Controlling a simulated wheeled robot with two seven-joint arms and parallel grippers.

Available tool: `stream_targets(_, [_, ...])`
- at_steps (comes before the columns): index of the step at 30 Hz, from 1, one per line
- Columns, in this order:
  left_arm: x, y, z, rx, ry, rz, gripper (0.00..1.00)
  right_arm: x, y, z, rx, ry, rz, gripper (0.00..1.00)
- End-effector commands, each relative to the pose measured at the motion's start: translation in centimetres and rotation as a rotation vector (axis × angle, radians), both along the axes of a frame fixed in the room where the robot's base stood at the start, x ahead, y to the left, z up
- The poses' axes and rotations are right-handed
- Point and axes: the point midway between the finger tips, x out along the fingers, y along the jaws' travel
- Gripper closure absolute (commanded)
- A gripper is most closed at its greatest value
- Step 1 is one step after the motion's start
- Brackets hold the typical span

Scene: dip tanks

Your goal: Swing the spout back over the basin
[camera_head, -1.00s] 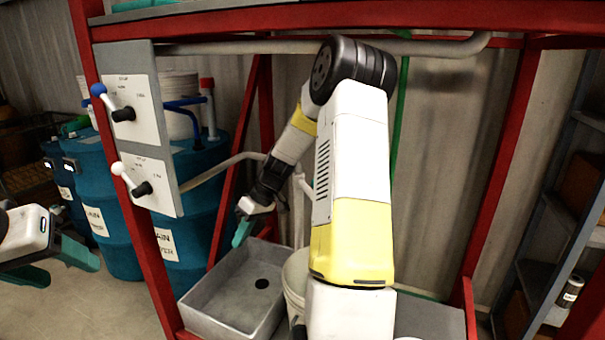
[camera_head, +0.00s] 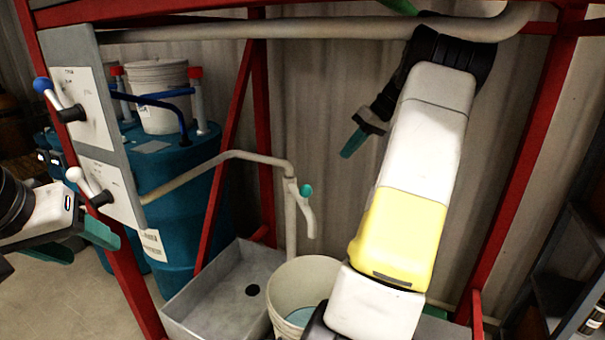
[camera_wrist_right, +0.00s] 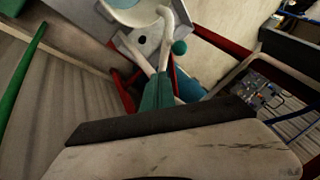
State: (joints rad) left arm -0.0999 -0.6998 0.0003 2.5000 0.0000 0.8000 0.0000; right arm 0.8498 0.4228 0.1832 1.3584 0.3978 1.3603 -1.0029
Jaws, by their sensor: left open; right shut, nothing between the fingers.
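The spout (camera_head: 306,214) is a pale, bent tube with a green knob (camera_head: 306,190), hanging from an upright pipe. Its lower end is above the white bucket (camera_head: 273,300), to the right of the grey basin (camera_head: 182,308). My right gripper (camera_head: 352,143) is shut and empty, above and to the right of the spout, apart from it in the head view. In the right wrist view, the shut fingers (camera_wrist_right: 158,93) point toward the spout (camera_wrist_right: 168,32) and basin (camera_wrist_right: 148,45). My left gripper (camera_head: 88,243) is open and empty at the left edge.
A panel (camera_head: 91,120) with a blue-knobbed lever and a white-knobbed lever stands at the left. Blue drums (camera_head: 186,220) stand behind it. Red frame posts (camera_head: 520,170) and an overhead pipe (camera_head: 270,30) bound the space. My right arm hides part of the bucket.

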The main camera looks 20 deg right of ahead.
Motion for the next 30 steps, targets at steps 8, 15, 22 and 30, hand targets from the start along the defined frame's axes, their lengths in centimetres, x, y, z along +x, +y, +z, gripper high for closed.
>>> stream_targets(8, [0.0,0.0,0.0,0.000,0.000,0.000,0.45,-0.4,-0.4,0.3,-0.002,0.001,-0.001,1.00])
stream_targets(15, [0.0,0.0,0.0,0.000,0.000,0.000,0.45,-0.2,0.0,-0.4,0.000,0.003,-0.001,1.00])
stream_targets(22, [0.0,0.0,0.0,0.000,0.000,0.000,0.45,1.0,1.9,-3.8,0.002,0.005,0.002,1.00])
stream_targets(30, [0.0,0.0,0.0,0.000,0.000,0.000,0.45,2.7,4.6,-8.5,0.001,0.004,0.002,1.00])
